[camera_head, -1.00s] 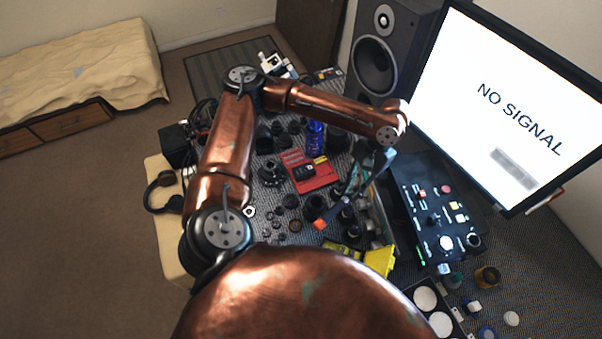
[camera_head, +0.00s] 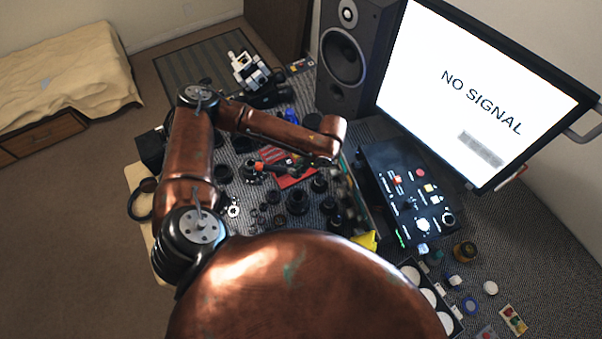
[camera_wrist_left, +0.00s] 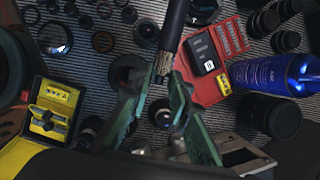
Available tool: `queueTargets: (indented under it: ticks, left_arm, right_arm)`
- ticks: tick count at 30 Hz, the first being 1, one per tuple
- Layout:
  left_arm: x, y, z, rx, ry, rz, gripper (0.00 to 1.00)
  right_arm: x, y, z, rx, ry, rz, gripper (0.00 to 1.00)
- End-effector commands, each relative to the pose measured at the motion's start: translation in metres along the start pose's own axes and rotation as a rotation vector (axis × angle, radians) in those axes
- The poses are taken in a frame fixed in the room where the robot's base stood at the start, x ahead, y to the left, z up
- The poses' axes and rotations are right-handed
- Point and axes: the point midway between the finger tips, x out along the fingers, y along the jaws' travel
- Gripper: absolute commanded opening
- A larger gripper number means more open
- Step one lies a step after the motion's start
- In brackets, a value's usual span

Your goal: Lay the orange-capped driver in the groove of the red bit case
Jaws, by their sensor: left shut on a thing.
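My left gripper (camera_head: 318,162) is shut on the orange-capped driver (camera_head: 284,171). In the head view the driver points left, with its orange cap (camera_head: 259,166) at the left end, and crosses over the red bit case (camera_head: 297,180). In the left wrist view the green fingers of the gripper (camera_wrist_left: 163,80) close on the driver's knurled part, and its dark handle (camera_wrist_left: 174,25) runs up out of the frame. The red case (camera_wrist_left: 222,38) lies just right of the driver there, open, with a black labelled item on it. The driver looks held above the table; its exact height is unclear.
A yellow case (camera_wrist_left: 20,150) lies at the left. Lens rings and dark barrels (camera_head: 297,201) crowd the mat. A black control box (camera_head: 410,190) and a monitor stand at the right.

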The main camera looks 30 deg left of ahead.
Motion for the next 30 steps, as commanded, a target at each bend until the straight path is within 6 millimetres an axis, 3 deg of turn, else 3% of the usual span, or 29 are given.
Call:
queueTargets:
  ticks: [6, 17, 30]
  left_arm:
    - [0.024, 0.001, 0.021, 0.416, 0.003, -0.163, 0.00]
    - [0.044, 0.019, 0.047, 1.089, 0.014, -0.431, 0.00]
    - [0.045, 0.074, 0.069, 1.914, 0.023, -0.755, 0.00]
  right_arm:
    - [-0.015, 0.002, -0.006, -0.001, 0.007, 0.001, 0.30]
    - [-0.033, 0.002, -0.004, 0.001, 0.003, 0.001, 0.30]
    - [-0.054, 0.000, -0.007, 0.002, 0.004, -0.001, 0.30]
